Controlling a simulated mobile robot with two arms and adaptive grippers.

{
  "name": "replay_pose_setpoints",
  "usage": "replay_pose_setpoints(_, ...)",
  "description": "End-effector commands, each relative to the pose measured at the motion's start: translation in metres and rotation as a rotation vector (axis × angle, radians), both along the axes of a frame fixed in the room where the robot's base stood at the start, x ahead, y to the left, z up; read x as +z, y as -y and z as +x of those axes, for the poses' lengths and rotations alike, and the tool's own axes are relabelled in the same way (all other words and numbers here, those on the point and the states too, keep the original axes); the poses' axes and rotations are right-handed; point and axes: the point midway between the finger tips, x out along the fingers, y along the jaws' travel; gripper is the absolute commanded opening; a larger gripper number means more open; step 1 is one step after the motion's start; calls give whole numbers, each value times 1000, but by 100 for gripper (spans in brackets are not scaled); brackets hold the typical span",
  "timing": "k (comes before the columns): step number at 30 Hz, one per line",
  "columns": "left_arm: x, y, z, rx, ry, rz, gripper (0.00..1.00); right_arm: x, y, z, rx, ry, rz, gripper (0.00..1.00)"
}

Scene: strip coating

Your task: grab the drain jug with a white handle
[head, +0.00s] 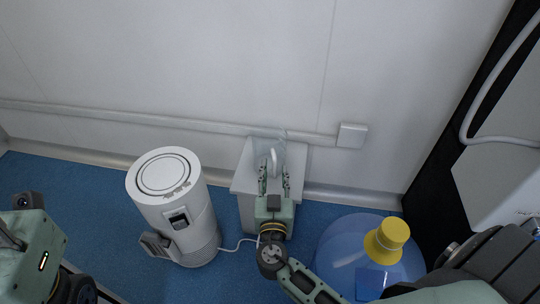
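The drain jug (268,137) is a translucent container on a small white stand against the wall. Its white handle (273,160) faces me. My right gripper (274,172) is open, with one finger on each side of the handle; I cannot tell whether either finger touches it. The gripper hides part of the stand and the lower jug. Part of my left arm shows at the lower left, but its gripper fingers are not in view.
A white cylindrical appliance (172,205) stands on the blue floor left of the white stand (244,185). A large blue water bottle with a yellow cap (387,240) stands at the lower right. A cable runs to the appliance. A dark frame closes off the right.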

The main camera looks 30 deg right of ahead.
Motion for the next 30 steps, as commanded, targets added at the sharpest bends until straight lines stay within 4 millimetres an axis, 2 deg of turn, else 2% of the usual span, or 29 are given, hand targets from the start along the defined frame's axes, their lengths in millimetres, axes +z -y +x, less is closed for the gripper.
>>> replay_pose_setpoints(7, 4, -1, -4, 0, 16, -4, 40, 0, 1, 2, 0, -2, 0, 31)
replay_pose_setpoints(18, 3, -1, -3, -1, 11, -5, 40, 0, 1, 2, 0, -2, 0, 0)
replay_pose_setpoints(30, 2, -1, -3, 0, 9, -5, 40, 0, 1, 2, 0, 0, -1, 0)
